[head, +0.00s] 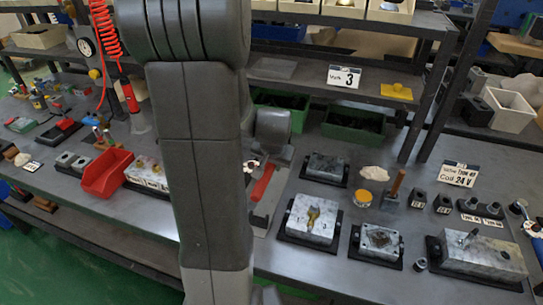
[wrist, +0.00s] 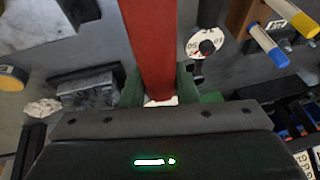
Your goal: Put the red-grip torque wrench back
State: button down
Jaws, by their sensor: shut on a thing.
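The torque wrench's red grip (wrist: 150,45) runs up and out of the top of the wrist view. My gripper (wrist: 160,88) is shut on it, with a green finger on each side. In the head view the red grip (head: 263,183) shows just right of my arm, above the workbench. My gripper is mostly hidden there behind my arm. The wrench's far end is out of sight in the wrist view and I cannot make it out in the head view. I cannot tell whether the wrench touches the bench.
Right of my arm, valve blocks (head: 312,222) (head: 378,243) stand on dark trays. A yellow-topped tin (head: 362,197) and a wooden-handled tool (head: 394,188) are close by. A red bin (head: 106,173) is at left. A white round dial (wrist: 206,42) is right of the grip. Dark green bins (head: 353,128) stand behind.

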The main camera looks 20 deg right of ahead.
dwell(0.4)
jog(key=shift+f+b, duration=0.25)
jog(key=shift+b, duration=0.2)
notch_tip(320, 180, down, 4)
jog(key=b, duration=0.4)
jog(key=shift+f, duration=0.35)
dwell(0.9)
jog(key=shift+f+b, duration=1.75)
jog(key=shift+f, duration=0.1)
jog(key=c, duration=1.1)
grip_release()
jog(key=shift+s+a, duration=0.1)
jog(key=shift+s, duration=0.05)
jog(key=shift+o, duration=0.2)
